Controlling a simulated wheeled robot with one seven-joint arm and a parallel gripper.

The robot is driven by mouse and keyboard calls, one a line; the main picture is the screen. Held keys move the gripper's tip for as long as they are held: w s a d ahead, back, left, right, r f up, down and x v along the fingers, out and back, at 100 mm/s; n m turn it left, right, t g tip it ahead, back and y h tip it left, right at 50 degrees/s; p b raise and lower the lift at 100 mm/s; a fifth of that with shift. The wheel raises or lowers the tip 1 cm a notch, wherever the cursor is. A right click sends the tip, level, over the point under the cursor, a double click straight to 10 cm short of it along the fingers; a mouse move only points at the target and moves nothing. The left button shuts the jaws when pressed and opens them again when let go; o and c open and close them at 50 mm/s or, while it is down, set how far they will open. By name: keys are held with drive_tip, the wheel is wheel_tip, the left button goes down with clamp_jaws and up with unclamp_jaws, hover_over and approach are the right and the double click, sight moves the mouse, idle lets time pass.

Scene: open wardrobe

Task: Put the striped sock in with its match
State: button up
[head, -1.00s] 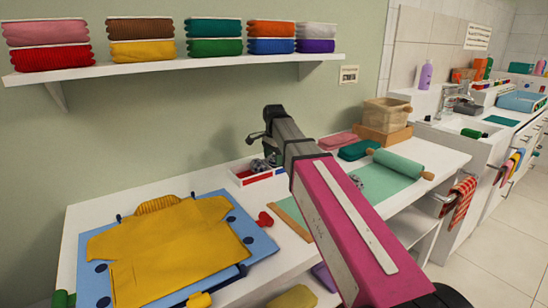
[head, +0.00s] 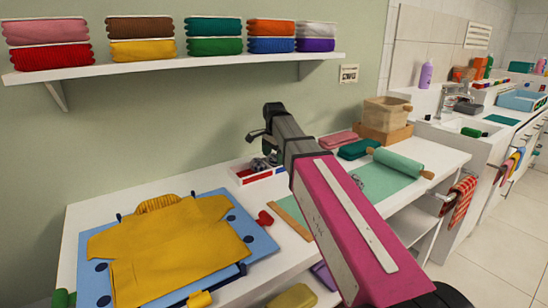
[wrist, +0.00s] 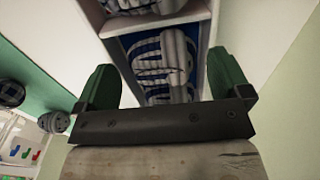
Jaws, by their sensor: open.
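A small white-walled tray (head: 250,180) with red and blue compartments stands on the white worktop, below the end of my arm. My gripper (wrist: 160,62) is open, its green fingers apart above the tray; it also shows in the head view (head: 270,150). Between the fingers, in the blue compartment, lies a grey-white striped sock (wrist: 165,55). Another grey patterned sock (wrist: 145,5) shows in the neighbouring compartment at the top edge. A dark checked rolled sock (wrist: 12,93) and a grey rolled sock (wrist: 54,121) lie to the left in the wrist view, outside the tray.
A yellow shirt (head: 170,245) lies on a blue folding board (head: 262,243) at left. A teal rolling pin (head: 400,163), folded cloths and a basket (head: 385,112) are at right. A shelf (head: 200,62) of folded towels hangs above. A card with coloured sock pictures (wrist: 18,150) is at lower left.

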drive_tip(key=shift+r, duration=4.25)
